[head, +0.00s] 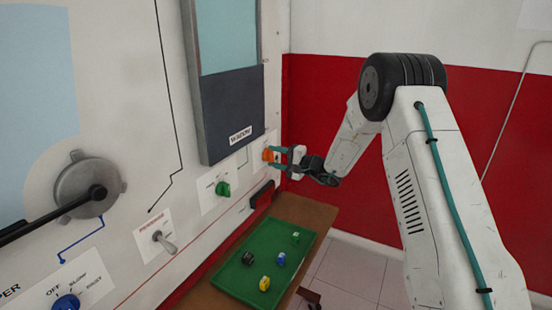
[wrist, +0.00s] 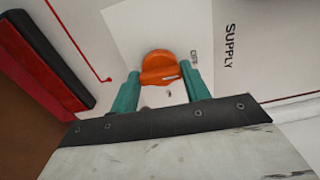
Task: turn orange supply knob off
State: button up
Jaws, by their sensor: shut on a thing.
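The orange supply knob (wrist: 160,68) sits on a white plate on the panel, with the word SUPPLY (wrist: 229,46) printed beside it. In the head view the orange knob (head: 267,155) is at the panel's right end. My gripper (wrist: 162,85) has its two teal fingers on either side of the knob's grip bar and is shut on it. In the head view my gripper (head: 278,157) reaches the knob from the right. The knob has a pale mark on its bar. Most of the OFF/ON lettering is too small or hidden to read.
A green knob (head: 223,189) is left of the orange one. A red and black part (wrist: 45,55) is close by on the panel. A green tray (head: 228,283) with several small knobs lies on a brown table below. A dark window panel (head: 232,110) is above.

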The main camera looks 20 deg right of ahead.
jog(key=shift+n, duration=0.4)
jog(key=shift+f, duration=0.1)
jog(key=o, duration=1)
jog(key=shift+s+d, duration=0.1)
jog(key=v, duration=0.7)
jog(key=shift+s+d, duration=0.25)
